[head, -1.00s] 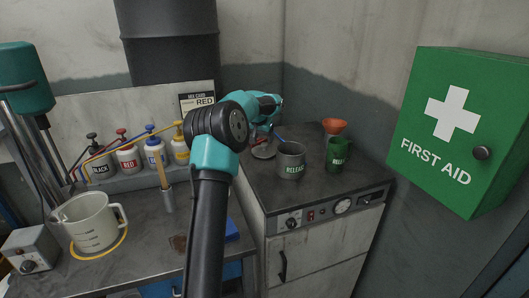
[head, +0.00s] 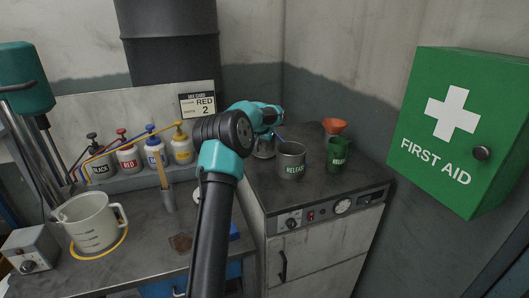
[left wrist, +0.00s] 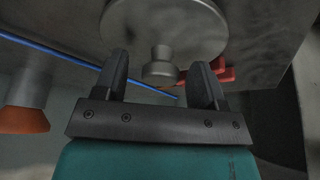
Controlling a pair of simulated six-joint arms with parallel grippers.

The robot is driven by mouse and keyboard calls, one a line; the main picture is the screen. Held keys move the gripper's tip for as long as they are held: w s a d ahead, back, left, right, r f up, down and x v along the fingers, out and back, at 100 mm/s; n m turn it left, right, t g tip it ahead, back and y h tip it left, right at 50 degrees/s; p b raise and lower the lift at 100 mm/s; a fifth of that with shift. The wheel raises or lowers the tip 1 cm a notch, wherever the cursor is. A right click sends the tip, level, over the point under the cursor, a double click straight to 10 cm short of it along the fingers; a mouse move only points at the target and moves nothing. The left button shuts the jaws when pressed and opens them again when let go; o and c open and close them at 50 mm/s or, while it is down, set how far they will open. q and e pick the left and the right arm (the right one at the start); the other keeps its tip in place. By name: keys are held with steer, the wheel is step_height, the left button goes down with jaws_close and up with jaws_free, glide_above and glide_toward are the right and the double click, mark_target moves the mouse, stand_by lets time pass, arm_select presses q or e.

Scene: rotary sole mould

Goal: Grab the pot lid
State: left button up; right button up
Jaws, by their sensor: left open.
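The pot lid (left wrist: 188,28) is a grey metal disc with a round knob (left wrist: 161,70) in the left wrist view. My left gripper (left wrist: 163,62) is open, with one finger on each side of the knob and a visible gap to each. In the head view my left gripper (head: 270,132) is small and partly hidden behind its own wrist, over the cabinet top. A grey metal shape (head: 264,149) shows just below it, probably the lid. A grey pot (head: 291,162) marked RELEASE stands open to its right. My right gripper is not in view.
A green mug (head: 338,157) and an orange funnel (head: 334,127) stand right of the pot. A blue rod (left wrist: 60,53) and a red piece (left wrist: 222,74) lie near the lid. The cabinet top (head: 315,190) is clear in front.

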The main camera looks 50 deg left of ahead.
arm_select(q)
steer(key=c, duration=1)
steer(key=shift+r, duration=0.15)
steer(key=shift+r, duration=1.7)
steer(key=s+d, duration=0.2)
steer(key=s, duration=0.3)
steer(key=s+d, duration=0.2)
steer(key=s, duration=0.4)
steer(key=s+d, duration=0.2)
steer(key=s, duration=0.3)
steer(key=shift+s+d+f, duration=0.1)
steer(key=shift+s+d, duration=0.25)
